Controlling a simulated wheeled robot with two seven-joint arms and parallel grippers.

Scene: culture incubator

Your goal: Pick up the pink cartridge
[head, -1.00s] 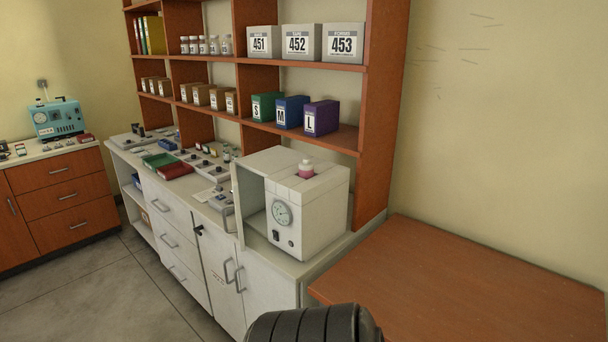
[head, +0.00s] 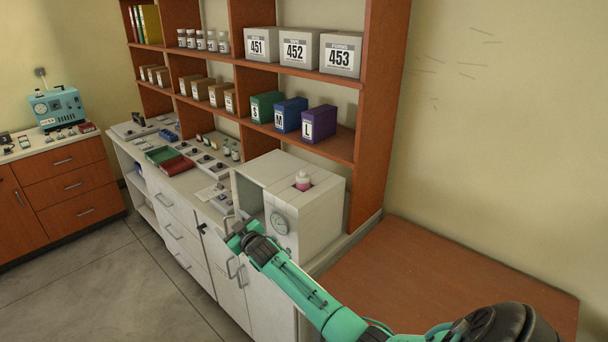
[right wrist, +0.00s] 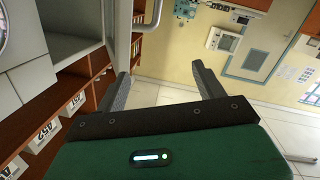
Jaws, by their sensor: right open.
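The incubator's open door and front (right wrist: 70,45) show at the upper left there. My left gripper is not in view.
The incubator stands on a white counter (head: 186,190) with trays and small instruments to its left. A shelf (head: 345,142) with coloured boxes rises behind it. A bare brown table (head: 430,275) lies to the right. A teal device (head: 57,107) stands far left.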

